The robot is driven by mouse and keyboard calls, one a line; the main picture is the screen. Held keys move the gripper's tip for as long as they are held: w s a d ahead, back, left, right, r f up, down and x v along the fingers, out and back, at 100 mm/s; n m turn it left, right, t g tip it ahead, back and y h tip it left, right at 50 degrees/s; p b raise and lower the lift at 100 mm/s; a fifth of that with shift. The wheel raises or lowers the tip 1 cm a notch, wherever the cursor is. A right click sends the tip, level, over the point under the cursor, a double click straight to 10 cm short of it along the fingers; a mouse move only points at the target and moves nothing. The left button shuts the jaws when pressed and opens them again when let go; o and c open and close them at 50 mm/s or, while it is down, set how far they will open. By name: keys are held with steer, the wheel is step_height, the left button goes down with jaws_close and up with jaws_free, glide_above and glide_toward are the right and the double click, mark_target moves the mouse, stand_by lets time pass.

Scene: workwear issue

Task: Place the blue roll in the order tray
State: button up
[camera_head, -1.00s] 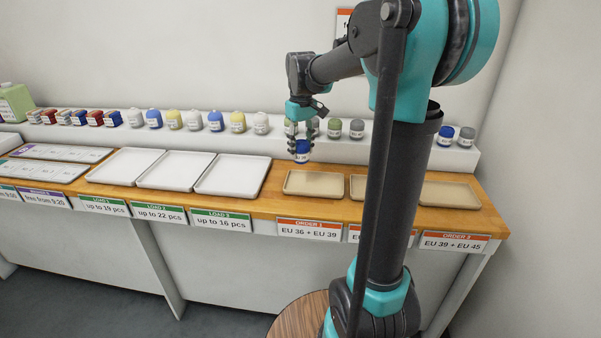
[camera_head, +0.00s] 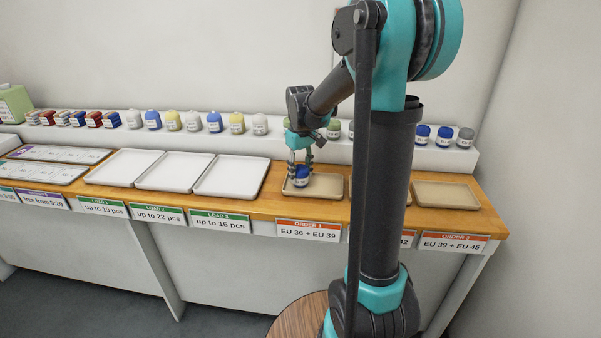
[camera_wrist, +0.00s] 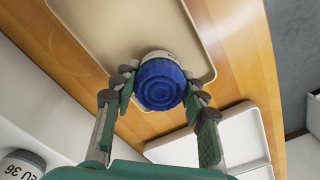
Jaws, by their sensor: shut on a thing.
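The blue roll (camera_head: 302,176) with a white label band is between the fingers of my gripper (camera_head: 301,170). The roll also shows in the wrist view (camera_wrist: 160,84), with my gripper's fingertips (camera_wrist: 160,88) closed on its two sides. The roll is upright over the left part of the tan ORDER 1 tray (camera_head: 328,186). I cannot tell whether its base touches the tray floor. The same tray fills the upper middle of the wrist view (camera_wrist: 110,35). The ORDER 1 label (camera_head: 308,231) reads EU 36 + EU 39.
Another tan tray, ORDER 3 (camera_head: 446,195), stands at right; my arm hides most of the one between. White LOAD trays (camera_head: 231,177) stand at left. Other rolls line the raised shelf behind, including two blue ones (camera_head: 422,134) at right. The rest of the ORDER 1 tray is empty.

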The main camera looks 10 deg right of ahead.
mark_target(301, 167)
steer(key=o, duration=1.1)
steer(key=shift+f, duration=0.1)
steer(key=shift+o, duration=0.2)
step_height(301, 167, up, 12)
steer(key=shift+r, duration=0.2)
